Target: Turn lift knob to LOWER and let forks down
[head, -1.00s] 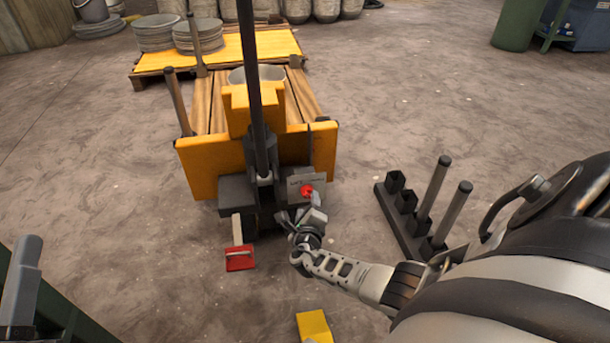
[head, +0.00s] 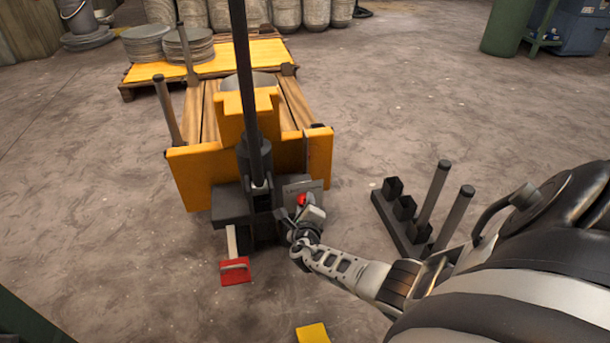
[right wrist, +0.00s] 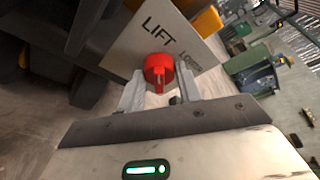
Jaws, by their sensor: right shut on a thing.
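The red lift knob (right wrist: 159,72) sits on a grey panel (right wrist: 185,30) with the word LIFT and a second, partly legible word to its right. My right gripper (right wrist: 158,92) is shut on the knob, one finger on each side. In the head view the knob (head: 301,199) shows just above my right gripper (head: 308,214), low on the right side of the yellow pallet jack (head: 195,178). The forks are hidden under the wooden load platform, so their height cannot be told. My left gripper is not in view.
A red pedal (head: 235,271) sticks out at the jack's front. A black rack with upright posts (head: 398,215) stands to the right. A yellow block (head: 312,333) lies at the bottom. A pallet with stacked discs (head: 188,48) is behind. Floor between is clear.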

